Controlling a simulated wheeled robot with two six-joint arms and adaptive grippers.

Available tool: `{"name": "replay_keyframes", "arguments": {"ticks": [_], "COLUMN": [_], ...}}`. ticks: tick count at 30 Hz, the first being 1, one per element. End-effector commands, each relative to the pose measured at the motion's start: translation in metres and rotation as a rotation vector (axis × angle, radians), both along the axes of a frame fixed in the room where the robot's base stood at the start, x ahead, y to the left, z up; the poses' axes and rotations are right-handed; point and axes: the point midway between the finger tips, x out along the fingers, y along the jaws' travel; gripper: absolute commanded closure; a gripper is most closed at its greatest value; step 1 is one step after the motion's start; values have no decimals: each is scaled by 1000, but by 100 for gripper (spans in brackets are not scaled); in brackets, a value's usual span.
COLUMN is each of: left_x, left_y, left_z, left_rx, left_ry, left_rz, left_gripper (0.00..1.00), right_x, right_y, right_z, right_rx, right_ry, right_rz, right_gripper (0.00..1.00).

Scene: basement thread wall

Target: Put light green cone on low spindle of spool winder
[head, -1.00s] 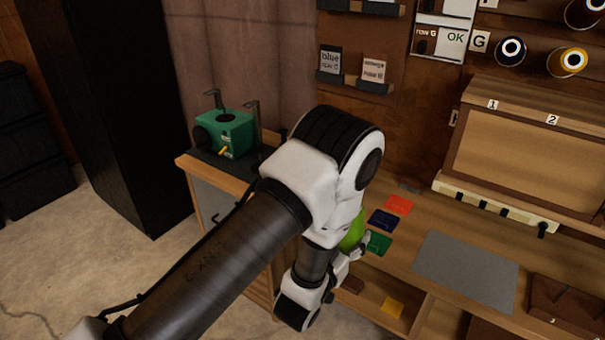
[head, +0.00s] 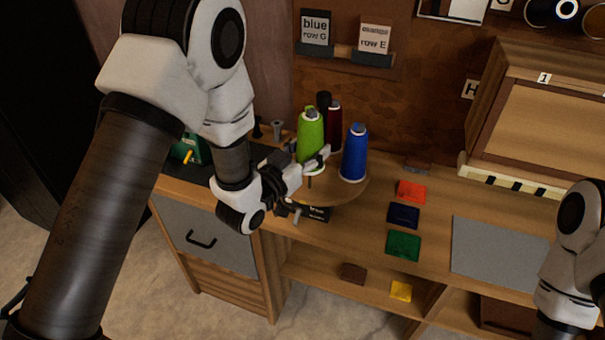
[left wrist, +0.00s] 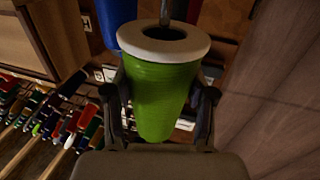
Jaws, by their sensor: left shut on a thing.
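The light green cone (head: 311,130) is upright, tip up, in my left gripper (head: 316,162). In the left wrist view my left gripper (left wrist: 160,98) is shut around the light green cone (left wrist: 163,95), one finger on each side. The cone's white base ring and open hole face a thin metal rod (left wrist: 166,12). In the head view the cone is over a round wooden stand (head: 343,190); I cannot tell the gap exactly. The green spool winder (head: 190,148) stands at left, mostly hidden behind my left arm, its spindles unclear. My right gripper is out of view.
A blue cone (head: 355,152) stands close right of the green one, and a dark red cone (head: 334,117) stands behind. My right arm shows at the right edge.

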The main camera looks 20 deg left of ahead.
Motion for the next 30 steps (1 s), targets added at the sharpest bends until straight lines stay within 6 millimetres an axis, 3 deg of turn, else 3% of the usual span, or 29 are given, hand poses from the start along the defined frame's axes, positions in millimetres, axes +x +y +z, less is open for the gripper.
{"name": "replay_keyframes", "arguments": {"ticks": [10,22,23,24,30], "left_x": [0,0,0,0,0], "left_y": [0,0,0,0,0], "left_z": [-61,-70,-69,-68,-68], "left_rx": [-1,-1,-1,-1,-1], "left_ry": [1,-3,-2,-2,-2], "left_rz": [2,2,2,2,2], "left_gripper": [84,84,34,20,20], "right_x": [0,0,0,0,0], "right_y": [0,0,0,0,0], "right_z": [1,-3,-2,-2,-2], "right_rx": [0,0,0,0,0], "right_ry": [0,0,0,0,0], "right_rz": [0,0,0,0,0], "right_gripper": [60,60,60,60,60]}}
